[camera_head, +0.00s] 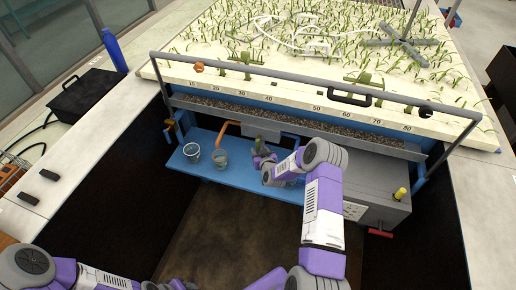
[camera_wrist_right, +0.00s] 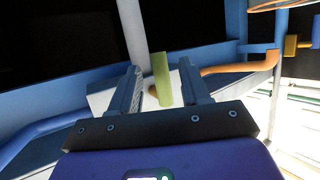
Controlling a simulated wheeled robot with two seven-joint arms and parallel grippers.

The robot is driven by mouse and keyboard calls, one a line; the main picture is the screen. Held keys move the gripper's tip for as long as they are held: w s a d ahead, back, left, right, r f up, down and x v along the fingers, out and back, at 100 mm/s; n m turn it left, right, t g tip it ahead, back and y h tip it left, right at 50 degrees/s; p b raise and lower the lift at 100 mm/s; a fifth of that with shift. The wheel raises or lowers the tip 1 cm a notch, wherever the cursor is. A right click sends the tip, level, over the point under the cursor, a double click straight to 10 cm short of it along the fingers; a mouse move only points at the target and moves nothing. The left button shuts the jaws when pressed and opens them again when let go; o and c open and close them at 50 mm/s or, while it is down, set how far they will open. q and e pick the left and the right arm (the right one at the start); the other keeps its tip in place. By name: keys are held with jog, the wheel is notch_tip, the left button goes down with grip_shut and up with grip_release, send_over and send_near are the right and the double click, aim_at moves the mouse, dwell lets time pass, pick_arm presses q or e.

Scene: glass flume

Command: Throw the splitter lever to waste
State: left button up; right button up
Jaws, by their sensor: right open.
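The splitter lever is a short yellow-green handle (camera_head: 258,143) at the grey splitter box above the blue shelf. In the right wrist view the lever (camera_wrist_right: 161,78) stands between the two finger tips, slightly tilted. My right gripper (camera_head: 263,160) is at the lever, partly hidden by its own wrist in the head view. Its fingers (camera_wrist_right: 160,88) are apart, with a visible gap on each side of the lever. My left arm shows at the bottom left of the head view; its gripper is out of the picture.
Two clear beakers (camera_head: 192,152) (camera_head: 220,158) stand on the blue shelf (camera_head: 182,168), left of the gripper. An orange pipe (camera_head: 222,129) bends down above them. A grey rail (camera_head: 300,77) runs in front of the planted flume bed. A yellow knob (camera_head: 400,194) is at right.

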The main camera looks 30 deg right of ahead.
jog(key=shift+v, duration=2)
jog(key=shift+f, duration=0.1)
jog(key=s+a+f+g+y, duration=0.3)
jog(key=s+a, duration=0.2)
jog(key=a, duration=0.4)
jog(key=s+a+f+g+y, duration=0.2)
jog(key=s+a+f, duration=0.15)
jog(key=a, duration=0.55)
jog(key=s+a+g+y, duration=0.1)
jog(key=s+a+g, duration=0.3)
jog(key=s, duration=0.7)
jog(key=s+a+g+y, duration=0.2)
jog(key=s+a, duration=0.5)
jog(key=s, duration=0.4)
jog(key=shift+a+n+g, duration=0.3)
jog(key=shift+g, duration=0.6)
jog(key=shift+d+r, duration=0.1)
